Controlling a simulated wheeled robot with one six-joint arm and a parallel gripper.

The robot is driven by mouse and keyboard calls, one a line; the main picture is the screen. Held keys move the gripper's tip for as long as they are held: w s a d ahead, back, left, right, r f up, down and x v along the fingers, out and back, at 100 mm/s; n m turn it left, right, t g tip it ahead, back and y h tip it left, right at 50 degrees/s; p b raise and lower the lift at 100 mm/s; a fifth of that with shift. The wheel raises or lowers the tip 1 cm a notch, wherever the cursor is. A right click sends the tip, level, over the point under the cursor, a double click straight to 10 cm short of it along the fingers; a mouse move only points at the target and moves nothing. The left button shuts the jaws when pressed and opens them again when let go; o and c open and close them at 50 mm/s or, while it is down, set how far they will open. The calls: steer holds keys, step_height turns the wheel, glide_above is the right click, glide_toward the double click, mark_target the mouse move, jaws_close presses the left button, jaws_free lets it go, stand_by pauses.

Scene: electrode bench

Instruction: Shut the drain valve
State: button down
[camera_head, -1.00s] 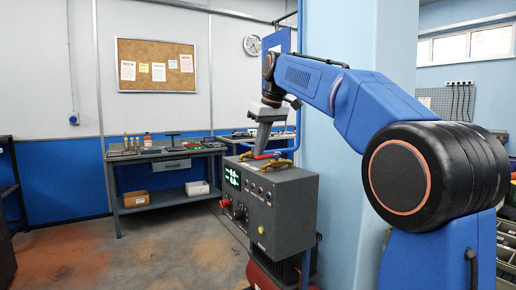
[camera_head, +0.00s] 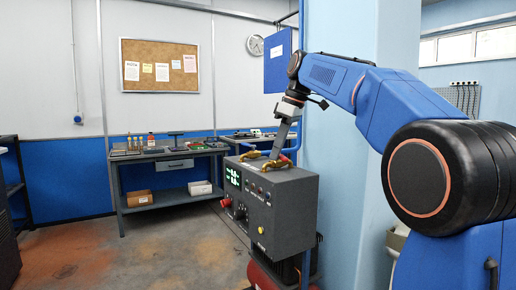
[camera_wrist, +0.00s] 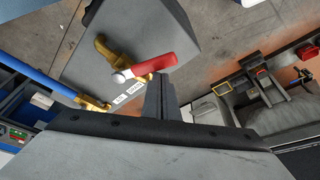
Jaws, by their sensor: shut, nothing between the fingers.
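The grey cabinet (camera_head: 262,200) has two brass valves on its top. In the wrist view one brass valve (camera_wrist: 104,46) carries a red lever (camera_wrist: 152,66) that lies across the cabinet top.
The cabinet front has a green display (camera_head: 232,176) and a red knob (camera_head: 226,202). A workbench (camera_head: 170,155) with bottles and tools stands behind to the left. A pale blue pillar (camera_head: 335,215) rises just right of the cabinet. Open floor lies to the left.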

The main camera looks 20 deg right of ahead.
mark_target(284, 156)
steer(key=shift+s+d, duration=0.25)
steer(key=shift+d, duration=1.3)
steer(key=shift+a, duration=0.1)
steer(key=a, duration=0.1)
steer(key=s+a, duration=0.1)
steer(key=a, duration=0.1)
steer(key=shift+a, duration=0.3)
steer(key=shift+a+r, duration=0.1)
steer(key=shift+r, duration=0.25)
steer(key=w+v, duration=0.1)
steer(key=v, duration=0.8)
steer(key=shift+w, duration=0.8)
steer(key=shift+r, duration=0.15)
steer(key=shift+s, duration=0.15)
